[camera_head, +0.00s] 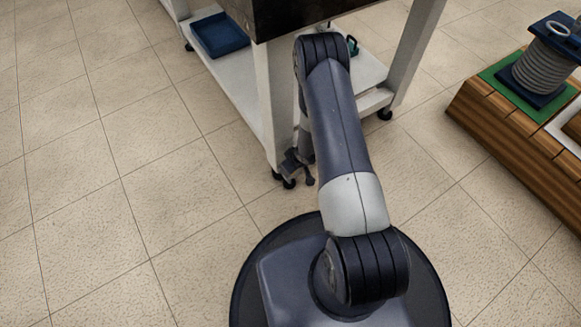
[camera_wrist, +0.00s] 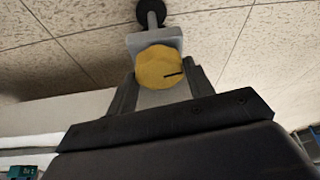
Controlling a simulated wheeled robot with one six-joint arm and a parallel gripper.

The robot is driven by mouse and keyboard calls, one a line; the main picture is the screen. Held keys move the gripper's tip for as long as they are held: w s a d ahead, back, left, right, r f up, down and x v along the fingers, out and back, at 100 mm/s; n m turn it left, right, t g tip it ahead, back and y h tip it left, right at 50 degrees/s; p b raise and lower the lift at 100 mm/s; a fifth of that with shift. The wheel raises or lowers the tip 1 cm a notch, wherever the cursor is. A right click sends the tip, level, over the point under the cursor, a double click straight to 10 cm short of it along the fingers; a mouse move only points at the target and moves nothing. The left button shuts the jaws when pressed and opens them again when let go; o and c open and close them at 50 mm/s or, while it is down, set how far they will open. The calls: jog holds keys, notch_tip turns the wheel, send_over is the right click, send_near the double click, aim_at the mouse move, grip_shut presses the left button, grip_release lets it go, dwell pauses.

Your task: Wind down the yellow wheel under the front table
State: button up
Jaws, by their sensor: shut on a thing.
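The yellow wheel (camera_wrist: 160,68) is a round knob with a dark mark on its face, in the upper middle of the wrist view. It sits against a grey bracket, with a stem and a dark round foot (camera_wrist: 150,12) beyond it. My gripper (camera_wrist: 160,84) is shut on the yellow wheel, one finger at each side. In the head view my gripper (camera_head: 302,172) is low by the front table's (camera_head: 275,110) near leg, partly hidden behind my arm. The wheel cannot be made out there.
The table has a white lower shelf (camera_head: 235,85) with a blue tray (camera_head: 219,35) and a small teal item (camera_head: 352,45). Dark feet (camera_head: 385,113) stand under its legs. A wooden bench (camera_head: 500,125) with a grey coil (camera_head: 545,65) is at right. The tiled floor at left is clear.

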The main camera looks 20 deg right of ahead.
jog(key=m+b, duration=0.2)
jog(key=shift+a+f+m+t+h, duration=0.1)
jog(key=shift+f+m+t+h, duration=0.05)
jog(key=shift+m+t+h, duration=0.2)
jog(key=shift+m+h+b, duration=0.35)
jog(key=shift+m+h, duration=0.3)
jog(key=shift+m, duration=0.9)
jog(key=o, duration=1)
jog(key=shift+c, duration=0.2)
jog(key=shift+r, duration=0.2)
jog(key=p+v, duration=0.4)
jog(key=v, duration=0.6)
jog(key=shift+s+a+r+p, duration=0.15)
jog(key=shift+s+r+p, duration=0.05)
jog(key=shift+r+p, duration=0.2)
